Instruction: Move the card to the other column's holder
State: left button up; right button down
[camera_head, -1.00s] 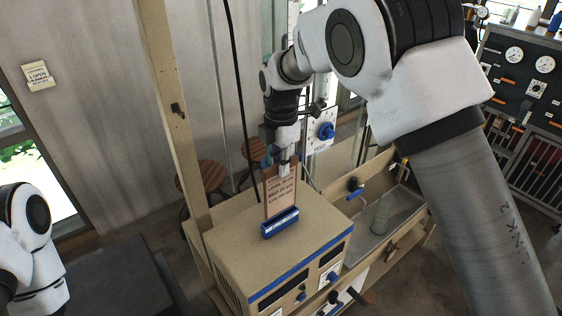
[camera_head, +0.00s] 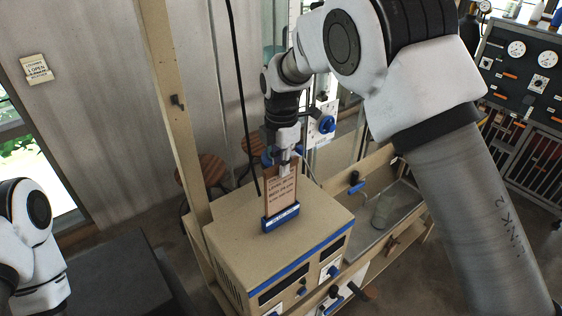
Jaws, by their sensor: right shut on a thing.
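The card (camera_head: 281,192) is a tan, printed sheet. It stands upright in or just at a blue holder (camera_head: 281,218) on top of the beige box (camera_head: 235,225); I cannot tell how deep its lower edge sits. My right gripper (camera_head: 285,166) is above the holder and shut on the card's top edge. The fingers partly hide that edge. My left arm shows at the lower left, but its gripper is out of view. I cannot clearly make out a second holder.
A beige post (camera_head: 172,110) and a dark hanging cable (camera_head: 240,95) stand close to the left of my right gripper. A tray (camera_head: 405,205) with a greenish cylinder (camera_head: 382,211) lies to the right. Two stools (camera_head: 203,172) stand behind. A dark panel with gauges (camera_head: 520,80) is at the far right.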

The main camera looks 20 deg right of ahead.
notch_tip(320, 180, down, 4)
jog(key=shift+r+b, duration=0.15)
jog(key=shift+b, duration=0.45)
dwell(0.4)
jog(key=c, duration=1.1)
grip_release()
notch_tip(320, 180, up, 3)
jog(key=p, duration=0.2)
jog(key=shift+p, duration=0.3)
jog(key=shift+w+r, duration=0.1)
jog(key=shift+r, duration=0.1)
notch_tip(320, 180, up, 3)
jog(key=shift+r, duration=0.3)
